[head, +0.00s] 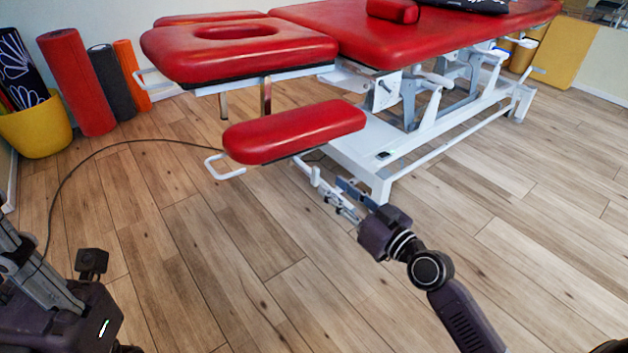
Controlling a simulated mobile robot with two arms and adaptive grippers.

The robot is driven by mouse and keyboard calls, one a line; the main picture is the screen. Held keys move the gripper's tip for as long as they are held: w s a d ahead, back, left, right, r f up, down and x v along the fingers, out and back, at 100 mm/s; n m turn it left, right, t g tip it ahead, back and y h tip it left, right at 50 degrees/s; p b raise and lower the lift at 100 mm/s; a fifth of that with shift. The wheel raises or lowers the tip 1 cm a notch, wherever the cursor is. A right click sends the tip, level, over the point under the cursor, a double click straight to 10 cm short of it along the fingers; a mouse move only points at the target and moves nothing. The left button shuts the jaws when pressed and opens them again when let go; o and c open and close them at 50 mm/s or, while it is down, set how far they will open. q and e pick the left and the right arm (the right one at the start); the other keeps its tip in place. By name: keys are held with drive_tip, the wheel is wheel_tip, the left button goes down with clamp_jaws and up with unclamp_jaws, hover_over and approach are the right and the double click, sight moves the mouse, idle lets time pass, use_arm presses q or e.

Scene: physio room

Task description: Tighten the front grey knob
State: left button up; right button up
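The red treatment table (430,36) stands on a white frame, with a red armrest pad (295,130) at its near side. A pale bracket (311,172) runs down from under this pad to my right gripper. My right gripper (346,197) is at the bracket's lower end, beside the table's white base. Its two fingers look apart. I cannot make out the front grey knob; the fingers may hide it, and contact is unclear. My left gripper (28,268) is at the lower left, far from the table and partly cut off by the picture's edge.
A thin dark cable (75,172) curves across the wooden floor from the left to the armrest. Rolled mats (76,82) and a yellow basket (38,128) stand by the left wall. The floor in the middle and right is clear.

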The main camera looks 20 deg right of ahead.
sight(318, 174)
drive_tip(key=shift+b+x, duration=0.4)
drive_tip(key=shift+x, duration=3.4)
drive_tip(key=shift+c, duration=0.6)
clamp_jaws()
